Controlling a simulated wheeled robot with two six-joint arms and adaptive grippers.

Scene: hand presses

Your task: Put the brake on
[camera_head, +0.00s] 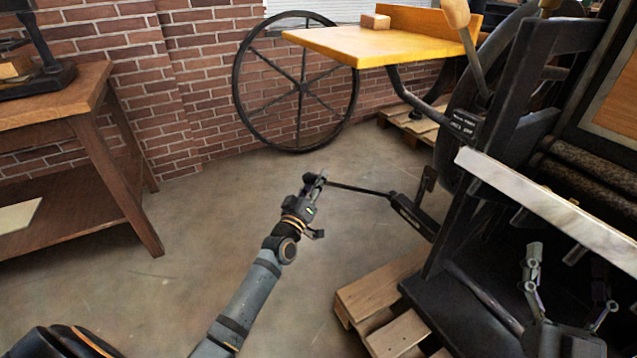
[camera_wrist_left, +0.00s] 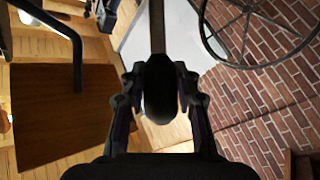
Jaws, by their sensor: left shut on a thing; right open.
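The brake lever (camera_head: 360,188) is a thin black rod with a dark knob at its end. It runs left, nearly level, from a black bracket (camera_head: 412,216) low on the side of the dark press. My left gripper (camera_head: 314,180) is shut on the knob end of the lever. In the left wrist view the dark knob (camera_wrist_left: 160,92) sits between the two fingers and hides what is behind it. My right gripper (camera_head: 568,280) is open and empty at the lower right, in front of the press.
The black press (camera_head: 470,225) fills the right side, with a pale bar (camera_head: 550,205) across its front. A wooden pallet (camera_head: 375,295) lies under it. A yellow board (camera_head: 375,45) and a large spoked wheel (camera_head: 303,87) stand behind. A wooden table (camera_head: 85,115) is at left. Floor between is clear.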

